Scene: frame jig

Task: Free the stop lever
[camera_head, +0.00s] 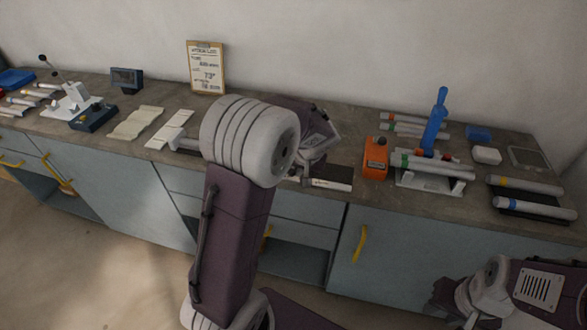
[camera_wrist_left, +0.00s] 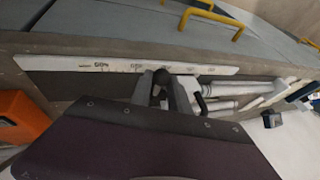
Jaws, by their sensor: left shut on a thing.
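In the left wrist view, my left gripper (camera_wrist_left: 161,90) is shut on a dark round knob (camera_wrist_left: 162,76), which I take to be the end of the stop lever. The rest of the lever is hidden by the fingers. Just beyond the knob runs a white scale strip (camera_wrist_left: 110,64) with small printed marks, too blurred to read. In the head view my left arm covers most of the jig; its dark plate and pale front strip (camera_head: 331,184) show to the right of the arm. My right gripper (camera_head: 467,304) is low at the right, away from the bench; its fingers are unclear.
An orange block (camera_head: 375,158) stands right of the jig. A blue upright handle (camera_head: 436,120) rises from a white rack holding tubes. Pale tubes (camera_wrist_left: 232,88) lie near my left gripper. Yellow drawer handles (camera_head: 360,243) stick out below.

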